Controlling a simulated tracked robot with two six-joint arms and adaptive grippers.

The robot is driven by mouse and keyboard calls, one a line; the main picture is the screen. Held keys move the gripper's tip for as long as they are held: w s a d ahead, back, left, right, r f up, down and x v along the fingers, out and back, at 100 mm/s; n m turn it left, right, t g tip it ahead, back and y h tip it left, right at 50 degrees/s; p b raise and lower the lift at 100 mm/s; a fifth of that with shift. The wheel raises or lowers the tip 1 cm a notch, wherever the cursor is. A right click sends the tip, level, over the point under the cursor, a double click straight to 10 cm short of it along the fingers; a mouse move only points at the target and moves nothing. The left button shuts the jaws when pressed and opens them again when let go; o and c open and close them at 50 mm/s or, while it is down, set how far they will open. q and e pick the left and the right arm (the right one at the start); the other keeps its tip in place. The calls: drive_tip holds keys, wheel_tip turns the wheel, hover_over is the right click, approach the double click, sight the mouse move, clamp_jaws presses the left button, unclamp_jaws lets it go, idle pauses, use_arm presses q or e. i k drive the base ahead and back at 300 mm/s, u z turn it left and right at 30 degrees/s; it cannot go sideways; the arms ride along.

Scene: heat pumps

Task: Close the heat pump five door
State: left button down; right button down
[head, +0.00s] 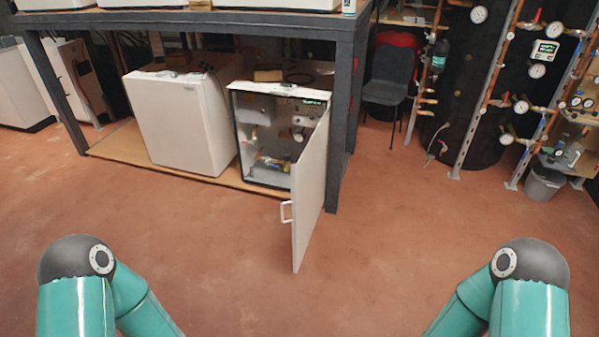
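An open heat pump (236,128) stands on the low wooden shelf under a dark metal bench, with its inner parts showing. Its white door (312,190) is hinged on the right side and swung wide out toward me over the floor. A white handle (285,212) is on the door's left-facing side, near its free edge. I cannot read a number on this unit. Teal links of my two arms show at the bottom left and bottom right, apart from the door. Neither of my grippers is in view.
A closed white heat pump (180,122) stands left of the open one. The bench's dark leg (342,150) is close behind the door. A dark chair (390,78), copper pipework and a grey bin (543,184) are at the right. The reddish floor (210,240) in front is clear.

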sight(308, 178)
drive_tip(key=u, duration=0.2)
drive_tip(key=i, duration=0.9)
drive_tip(key=z, duration=0.4)
drive_tip(key=i, duration=0.85)
drive_tip(key=z, duration=0.65)
drive_tip(key=k, duration=0.75)
drive_tip(key=z, duration=0.25)
drive_tip(key=i, duration=0.8)
drive_tip(key=u, duration=0.1)
